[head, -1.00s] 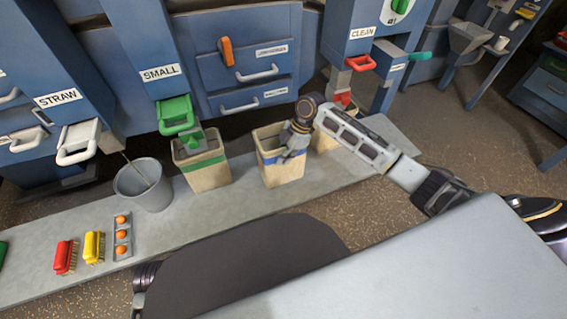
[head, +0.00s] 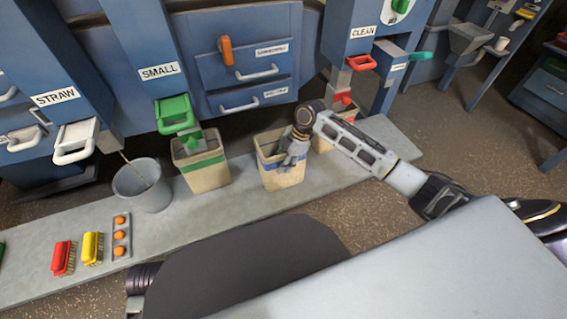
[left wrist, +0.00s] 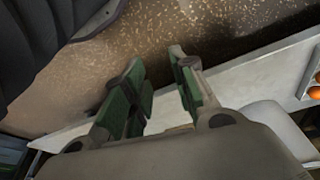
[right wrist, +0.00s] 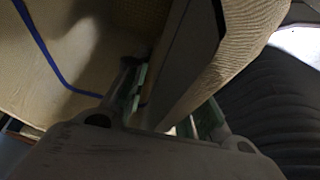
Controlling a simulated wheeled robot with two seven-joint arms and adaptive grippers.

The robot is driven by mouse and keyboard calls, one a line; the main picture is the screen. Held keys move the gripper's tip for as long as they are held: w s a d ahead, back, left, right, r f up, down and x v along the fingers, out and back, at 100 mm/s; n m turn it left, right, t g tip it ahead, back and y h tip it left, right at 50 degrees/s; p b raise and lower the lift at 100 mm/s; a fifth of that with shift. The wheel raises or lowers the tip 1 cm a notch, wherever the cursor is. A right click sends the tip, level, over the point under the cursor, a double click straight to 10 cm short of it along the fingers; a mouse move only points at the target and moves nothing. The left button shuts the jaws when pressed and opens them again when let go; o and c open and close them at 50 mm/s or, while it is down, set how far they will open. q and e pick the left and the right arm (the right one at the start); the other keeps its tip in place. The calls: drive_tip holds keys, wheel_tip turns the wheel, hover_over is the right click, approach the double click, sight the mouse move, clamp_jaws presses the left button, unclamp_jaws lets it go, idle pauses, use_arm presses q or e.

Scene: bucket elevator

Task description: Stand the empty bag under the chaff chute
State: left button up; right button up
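A beige bag with a blue band (head: 283,176) stands on the grey ledge, between the green-banded bag (head: 207,174) under SMALL and another bag under CLEAN. My right gripper (head: 290,158) is at its rim. In the right wrist view, my right gripper's fingers (right wrist: 172,108) stand apart on either side of a bag wall (right wrist: 235,50); firm contact cannot be told. The blue line shows on the fabric at left. My left gripper (left wrist: 160,65) is open and empty above the floor in the left wrist view. I see no chute labelled chaff.
A grey bucket (head: 146,190) stands left of the bags. Red (head: 64,256) and yellow (head: 92,248) brushes and a tray of orange balls (head: 121,236) lie on the ledge (head: 250,205). Chutes with green (head: 175,114), white (head: 76,142) and red (head: 361,63) handles overhang it.

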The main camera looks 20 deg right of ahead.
drive_tip(key=shift+r, duration=0.1)
